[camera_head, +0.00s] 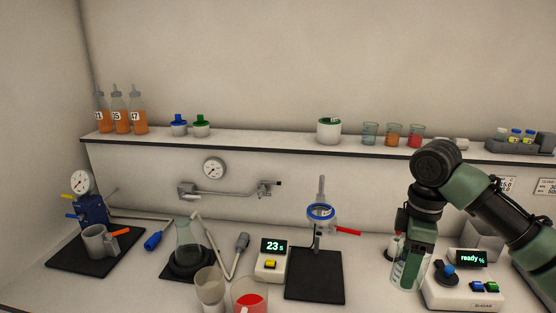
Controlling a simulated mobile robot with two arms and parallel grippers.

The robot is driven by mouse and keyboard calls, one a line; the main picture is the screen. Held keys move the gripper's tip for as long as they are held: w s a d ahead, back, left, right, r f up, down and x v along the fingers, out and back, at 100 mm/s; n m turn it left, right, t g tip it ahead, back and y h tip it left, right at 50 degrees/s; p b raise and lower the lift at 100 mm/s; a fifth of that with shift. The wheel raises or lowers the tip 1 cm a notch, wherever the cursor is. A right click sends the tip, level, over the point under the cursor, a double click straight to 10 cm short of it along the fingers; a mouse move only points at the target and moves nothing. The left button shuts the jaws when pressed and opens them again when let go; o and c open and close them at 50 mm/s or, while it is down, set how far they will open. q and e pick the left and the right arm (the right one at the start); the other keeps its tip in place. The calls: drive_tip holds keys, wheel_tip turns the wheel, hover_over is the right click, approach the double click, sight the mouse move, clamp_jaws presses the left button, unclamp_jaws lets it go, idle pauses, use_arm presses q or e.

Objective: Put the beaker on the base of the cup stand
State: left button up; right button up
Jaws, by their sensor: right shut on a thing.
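A clear beaker (405,276) with markings is at the right of the bench. My right gripper (410,258) comes down over it from above and is shut on it; the arm and gripper hide its upper part. I cannot tell whether its bottom touches the bench. The cup stand (320,190) is to the left of the beaker, with an upright rod, a blue ring and a red lever. Its flat black base (315,289) is bare below the ring. My left gripper is not in view.
A timer reading 23 s (272,258) stands left of the stand. A device reading "ready %" (465,280) is close right of the beaker. A cup with red liquid (250,298) and a clear cup (210,289) are at the front. Bench between stand and beaker is clear.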

drive_tip(key=s+a+f+m+b, duration=0.1)
drive_tip(key=s+a+f+m, duration=0.9)
drive_tip(key=s+a+m, duration=0.2)
drive_tip(key=s, duration=0.2)
drive_tip(key=shift+s+a, duration=0.3)
drive_tip(key=shift+a, duration=0.05)
drive_tip(key=shift+w+r, duration=0.1)
